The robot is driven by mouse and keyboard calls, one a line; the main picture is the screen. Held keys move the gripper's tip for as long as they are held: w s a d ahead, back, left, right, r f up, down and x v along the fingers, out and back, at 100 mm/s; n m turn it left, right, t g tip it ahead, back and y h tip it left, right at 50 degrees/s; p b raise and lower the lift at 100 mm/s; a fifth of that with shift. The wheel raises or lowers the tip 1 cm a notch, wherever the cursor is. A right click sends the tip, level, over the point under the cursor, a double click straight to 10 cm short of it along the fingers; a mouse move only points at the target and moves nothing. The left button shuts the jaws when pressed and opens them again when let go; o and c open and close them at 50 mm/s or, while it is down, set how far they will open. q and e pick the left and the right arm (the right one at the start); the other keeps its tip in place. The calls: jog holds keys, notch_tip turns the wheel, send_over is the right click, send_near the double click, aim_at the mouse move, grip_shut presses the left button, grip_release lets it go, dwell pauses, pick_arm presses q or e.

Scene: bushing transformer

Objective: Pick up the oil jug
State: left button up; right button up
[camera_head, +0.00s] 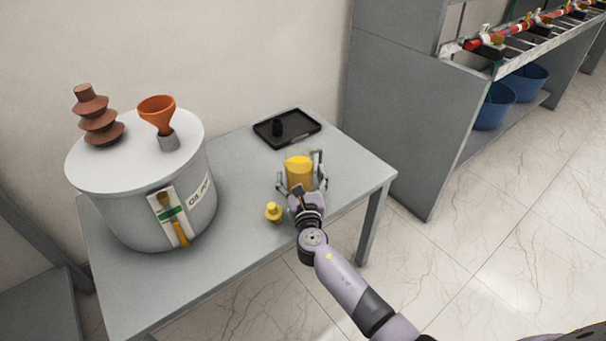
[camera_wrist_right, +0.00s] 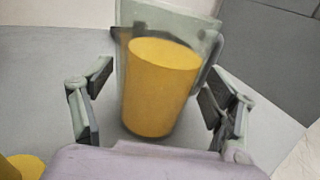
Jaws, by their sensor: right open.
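The oil jug (camera_head: 299,172) is a clear container with yellow oil in it, standing upright on the grey table. My right gripper (camera_head: 301,183) is open at the jug, with a finger on either side of it. In the right wrist view the jug (camera_wrist_right: 160,88) stands between the two open fingers (camera_wrist_right: 160,105), with a visible gap at the left finger. The right finger is close to the jug's right side, and I cannot tell whether it touches. My left gripper is not in view.
A small yellow bottle (camera_head: 273,212) stands just left of my right gripper. A black tray (camera_head: 287,128) with a small dark item lies behind the jug. A large grey transformer tank (camera_head: 140,190) with an orange funnel (camera_head: 157,113) and brown bushing (camera_head: 98,118) fills the table's left.

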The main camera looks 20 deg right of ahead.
jog(key=shift+w+d, duration=0.2)
jog(key=shift+w, duration=0.9)
jog(key=c, duration=1.6)
